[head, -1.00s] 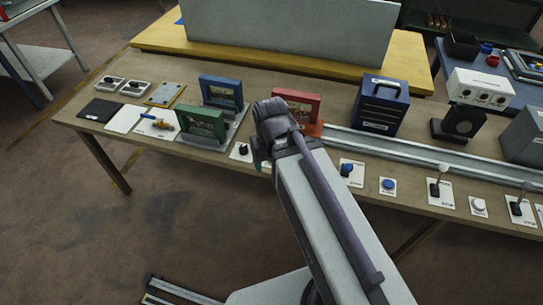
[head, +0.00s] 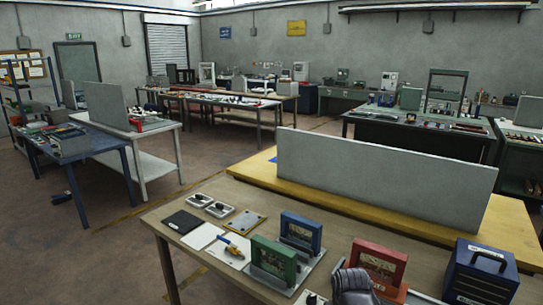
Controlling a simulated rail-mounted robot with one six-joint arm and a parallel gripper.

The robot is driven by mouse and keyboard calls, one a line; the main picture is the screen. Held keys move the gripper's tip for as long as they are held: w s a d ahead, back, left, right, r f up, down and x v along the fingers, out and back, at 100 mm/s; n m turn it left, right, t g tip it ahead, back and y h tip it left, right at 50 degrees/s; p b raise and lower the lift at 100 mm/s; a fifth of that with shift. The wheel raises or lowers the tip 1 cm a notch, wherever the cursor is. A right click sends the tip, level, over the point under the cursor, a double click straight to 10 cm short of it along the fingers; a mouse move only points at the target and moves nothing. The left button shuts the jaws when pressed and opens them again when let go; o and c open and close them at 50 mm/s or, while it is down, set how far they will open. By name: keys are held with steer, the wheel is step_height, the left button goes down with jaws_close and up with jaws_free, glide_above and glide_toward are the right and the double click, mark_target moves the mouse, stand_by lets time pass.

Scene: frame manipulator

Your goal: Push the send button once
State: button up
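No push button that I can identify as the send button shows in the current head view. The near wooden table (head: 185,222) is cut off by the bottom edge of the picture, and its right front part is out of view. A small white plate with a dark knob (head: 312,298) shows only partly at the bottom edge. A dark part of my arm stands at the bottom, before the red framed unit (head: 377,265). My gripper is not in view, so its opening cannot be seen.
Green (head: 273,262) and blue (head: 301,233) framed units stand on the table, left of my arm. A dark blue box (head: 480,273) stands at right. A grey upright panel (head: 385,172) rises from the yellow bench behind. Other benches fill the room.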

jaws_close()
stand_by(1.2)
